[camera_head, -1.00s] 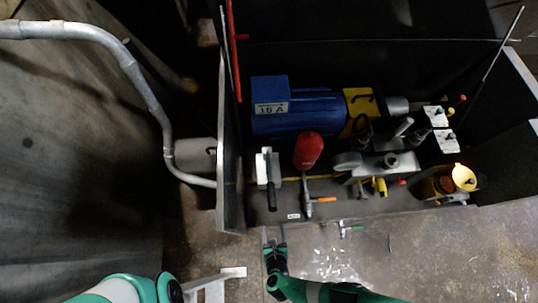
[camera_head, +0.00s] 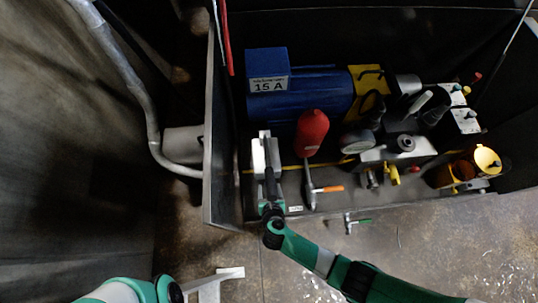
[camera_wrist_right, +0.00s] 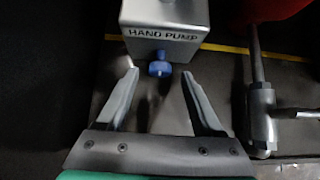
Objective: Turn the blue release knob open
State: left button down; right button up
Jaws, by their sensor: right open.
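The blue release knob (camera_wrist_right: 159,68) sits below the front face of the grey hand pump block (camera_wrist_right: 165,22) in the right wrist view. My right gripper (camera_wrist_right: 159,76) is open, with one finger on each side of the knob in that view; contact cannot be told. In the head view the hand pump (camera_head: 259,158) stands at the left end of the power unit, with my right gripper (camera_head: 269,206) at its near side. The knob is hidden there. Part of my left arm (camera_head: 130,292) shows at the bottom left, but its gripper is not visible.
A red cylinder (camera_head: 311,131) and an orange-handled lever (camera_head: 328,189) stand right of the pump. A blue motor (camera_head: 315,95) lies behind. A dark side wall (camera_head: 222,150) is close on the left. A green-handled valve (camera_head: 358,221) sticks out front; floor there is open.

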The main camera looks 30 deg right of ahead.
jog(key=shift+b+x, duration=0.45)
jog(key=shift+x, duration=0.45)
jog(key=shift+w, duration=0.1)
grip_shut()
